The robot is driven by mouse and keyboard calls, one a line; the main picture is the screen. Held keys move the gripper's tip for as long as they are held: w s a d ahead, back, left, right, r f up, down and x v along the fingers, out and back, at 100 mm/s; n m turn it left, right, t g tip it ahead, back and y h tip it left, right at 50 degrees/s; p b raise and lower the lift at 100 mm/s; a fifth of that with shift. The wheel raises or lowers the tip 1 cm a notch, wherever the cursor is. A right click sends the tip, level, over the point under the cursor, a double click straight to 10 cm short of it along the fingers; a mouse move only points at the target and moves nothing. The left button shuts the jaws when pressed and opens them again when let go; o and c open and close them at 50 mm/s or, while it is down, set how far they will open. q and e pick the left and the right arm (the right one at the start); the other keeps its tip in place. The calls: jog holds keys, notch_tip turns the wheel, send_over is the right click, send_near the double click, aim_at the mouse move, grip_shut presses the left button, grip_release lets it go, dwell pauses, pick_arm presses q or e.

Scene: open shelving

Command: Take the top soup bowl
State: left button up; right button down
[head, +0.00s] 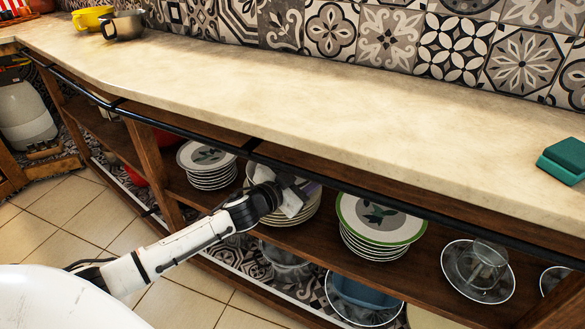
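A stack of cream soup bowls (313,209) stands on the upper shelf under the counter, in the middle of the head view. My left gripper (297,202) reaches into the shelf in front of this stack and covers much of it, including most of the top bowl. Its fingertips are at or very near the stack, and I cannot tell whether they touch the top bowl or are open or shut. My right gripper is not in view.
Plates (208,156) are stacked left of the bowls, and green-rimmed plates (380,218) right of them. Glassware (478,270) stands farther right. The counter (300,110) and its dark rail (250,145) overhang the shelf. Bowls (365,292) sit below.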

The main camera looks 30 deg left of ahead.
pick_arm(q)
grip_shut()
jog(key=shift+r, duration=0.1)
dwell(0.3)
